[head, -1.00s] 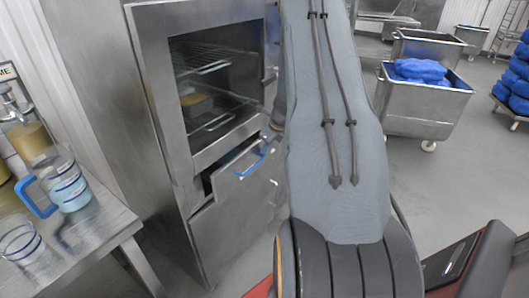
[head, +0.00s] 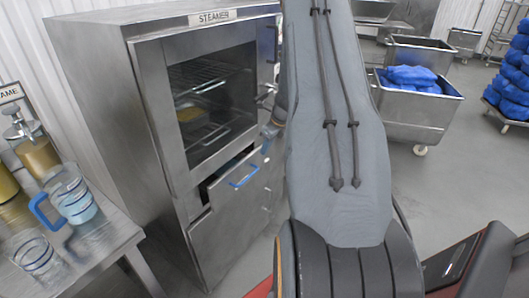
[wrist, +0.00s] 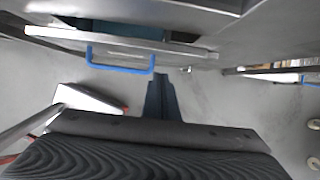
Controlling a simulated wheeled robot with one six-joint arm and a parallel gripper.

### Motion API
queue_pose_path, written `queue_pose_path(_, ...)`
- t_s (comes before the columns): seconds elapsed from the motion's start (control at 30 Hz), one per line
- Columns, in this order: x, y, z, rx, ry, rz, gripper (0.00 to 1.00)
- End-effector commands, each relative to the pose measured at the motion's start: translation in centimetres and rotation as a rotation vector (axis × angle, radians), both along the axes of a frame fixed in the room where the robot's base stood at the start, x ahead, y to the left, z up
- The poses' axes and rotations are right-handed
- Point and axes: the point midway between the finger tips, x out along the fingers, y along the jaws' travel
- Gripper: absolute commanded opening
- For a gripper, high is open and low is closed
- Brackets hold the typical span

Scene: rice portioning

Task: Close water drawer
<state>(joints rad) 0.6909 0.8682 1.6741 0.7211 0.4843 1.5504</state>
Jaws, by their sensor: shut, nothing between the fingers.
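The water drawer (head: 232,214) is the lower steel front of the steamer, with a blue bar handle (head: 243,177). It stands partly open, with a dark gap behind its top edge. In the wrist view its front edge (wrist: 185,47), blue handle (wrist: 120,68) and dark teal inside show at the top. My gripper (wrist: 160,76) is shut and empty, its dark narrow tip close to the drawer front, just right of the handle. I cannot tell whether it touches. In the head view my arm hides most of the gripper.
The steamer (head: 95,100) has racks visible in its upper chamber. A steel table (head: 105,245) with a blue-handled jug (head: 72,195) stands at left. A steel cart (head: 415,115) with blue bags is at right. Grey floor lies between.

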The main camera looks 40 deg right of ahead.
Motion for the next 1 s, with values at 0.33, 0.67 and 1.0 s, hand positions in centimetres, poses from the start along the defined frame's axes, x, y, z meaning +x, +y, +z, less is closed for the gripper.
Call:
queue_pose_path(0.33,-6.2,3.6,-8.9,0.311,-0.078,0.092,0.0)
queue_pose_path(0.67,-9.0,4.9,-12.7,0.537,-0.59,0.118,0.0)
queue_pose_path(1.0,-11.2,0.2,-12.6,0.366,-1.09,0.013,0.0)
